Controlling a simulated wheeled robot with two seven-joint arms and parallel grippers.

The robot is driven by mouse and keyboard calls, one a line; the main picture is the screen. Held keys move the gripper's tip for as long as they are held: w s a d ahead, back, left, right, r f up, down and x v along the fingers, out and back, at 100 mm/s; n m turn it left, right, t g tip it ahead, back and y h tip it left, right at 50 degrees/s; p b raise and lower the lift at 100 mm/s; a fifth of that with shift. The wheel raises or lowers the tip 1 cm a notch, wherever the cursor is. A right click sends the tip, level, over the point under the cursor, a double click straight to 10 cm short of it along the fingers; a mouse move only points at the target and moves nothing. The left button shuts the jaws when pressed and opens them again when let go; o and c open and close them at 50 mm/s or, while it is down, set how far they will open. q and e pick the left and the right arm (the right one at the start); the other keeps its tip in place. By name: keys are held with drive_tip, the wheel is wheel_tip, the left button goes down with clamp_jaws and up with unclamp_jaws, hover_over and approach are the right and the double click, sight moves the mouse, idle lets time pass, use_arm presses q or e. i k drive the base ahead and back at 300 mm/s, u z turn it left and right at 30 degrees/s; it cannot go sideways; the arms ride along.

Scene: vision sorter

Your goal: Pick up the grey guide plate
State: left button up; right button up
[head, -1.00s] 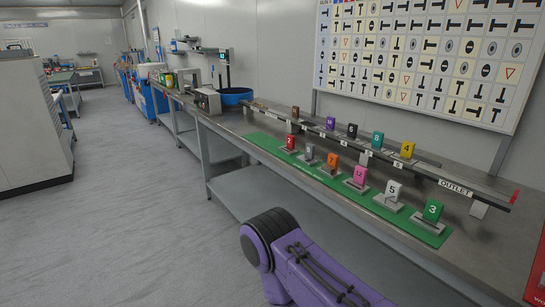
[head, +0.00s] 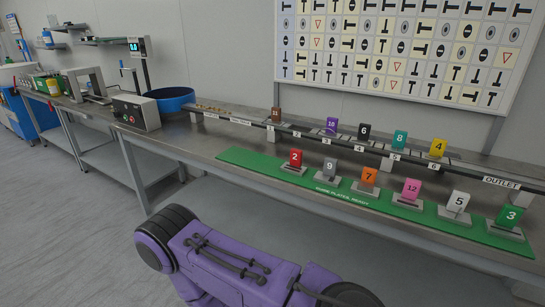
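The grey guide plate (head: 330,167), marked 9, stands upright in its holder on the green mat (head: 246,157), between the red plate 2 (head: 295,157) and the orange plate 7 (head: 369,176). A white plate 5 (head: 458,202) stands further right on the mat. A purple arm of mine crosses the bottom of the head view, in front of the bench. Neither gripper shows in the view.
Pink plate 12 (head: 411,188) and green plate 3 (head: 510,216) also stand on the mat. Behind runs a rail (head: 262,124) with several numbered plates. A blue bowl (head: 170,98) and a control box (head: 136,112) stand at left. The floor at left is clear.

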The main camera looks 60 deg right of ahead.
sight(328, 176)
drive_tip(key=i, duration=1.45)
drive_tip(key=z, duration=4.15)
